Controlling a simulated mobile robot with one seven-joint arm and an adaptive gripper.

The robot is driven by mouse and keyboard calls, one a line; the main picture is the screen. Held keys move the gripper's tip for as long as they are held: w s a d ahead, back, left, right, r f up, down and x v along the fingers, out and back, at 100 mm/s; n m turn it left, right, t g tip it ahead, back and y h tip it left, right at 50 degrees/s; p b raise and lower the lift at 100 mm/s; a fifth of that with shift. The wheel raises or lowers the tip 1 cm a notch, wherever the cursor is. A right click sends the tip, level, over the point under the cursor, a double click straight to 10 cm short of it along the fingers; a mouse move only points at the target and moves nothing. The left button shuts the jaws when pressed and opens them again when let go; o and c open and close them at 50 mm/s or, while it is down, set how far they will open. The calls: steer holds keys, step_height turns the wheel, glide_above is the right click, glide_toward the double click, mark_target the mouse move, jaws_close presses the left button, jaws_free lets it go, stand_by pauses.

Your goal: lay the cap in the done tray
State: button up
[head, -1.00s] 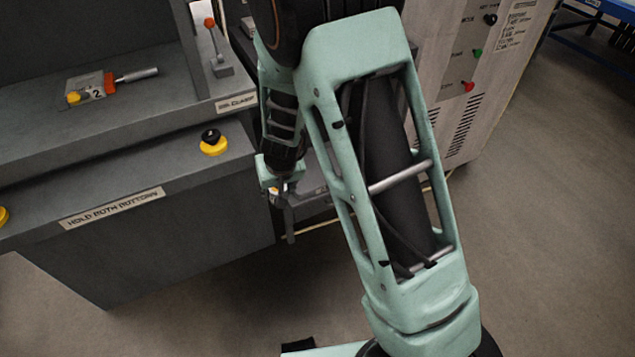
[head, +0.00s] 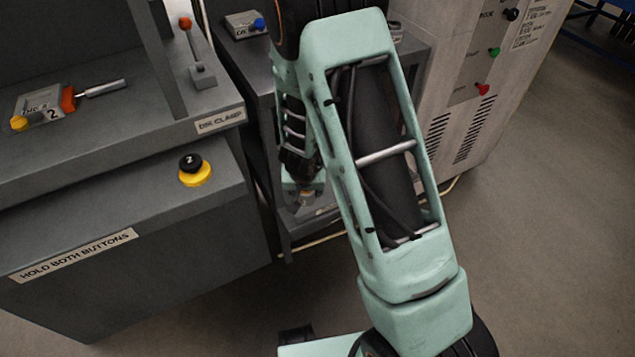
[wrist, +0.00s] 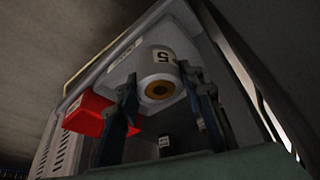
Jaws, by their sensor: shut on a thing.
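My gripper shows in the wrist view (wrist: 160,85), its two dark fingers on either side of a pale grey round piece. This piece, which I take to be the cap (wrist: 158,62), has a label reading 5 and a brown-ringed hole facing the camera. The fingers are shut on it. In the head view my gripper (head: 304,198) is small, low beside the grey stand, and partly behind my arm; the piece cannot be made out there. I cannot identify the done tray in either view.
A red bin (wrist: 88,113) is left of the fingers in the wrist view. In the head view, a grey press bench (head: 120,225) with a yellow-based button (head: 195,170) stands left. A pale cabinet (head: 480,110) stands right. Open floor (head: 560,230) lies front right.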

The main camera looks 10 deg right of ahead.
steer(key=w+d+f+b, duration=0.1)
steer(key=w+d+f, duration=0.1)
steer(key=w+f, duration=0.1)
steer(key=w+d+f+b, duration=0.1)
steer(key=w+d+f, duration=0.1)
steer(key=w, duration=0.2)
steer(key=w+d+f+b, duration=0.1)
steer(key=w+d+f, duration=0.1)
steer(key=w+f, duration=0.1)
steer(key=shift+w+f, duration=0.15)
steer(key=shift+f, duration=0.2)
steer(key=shift+s+b+x, duration=0.2)
steer(key=shift+b+x, duration=0.2)
steer(key=shift+x, duration=0.5)
steer(key=shift+s+b+x, duration=0.2)
steer(key=shift+b+x, duration=0.2)
steer(key=shift+x, duration=0.5)
steer(key=shift+d+f, duration=0.1)
steer(key=shift+f, duration=0.1)
steer(key=shift+f, duration=0.2)
steer(key=o, duration=1.4)
steer(key=shift+r, duration=0.1)
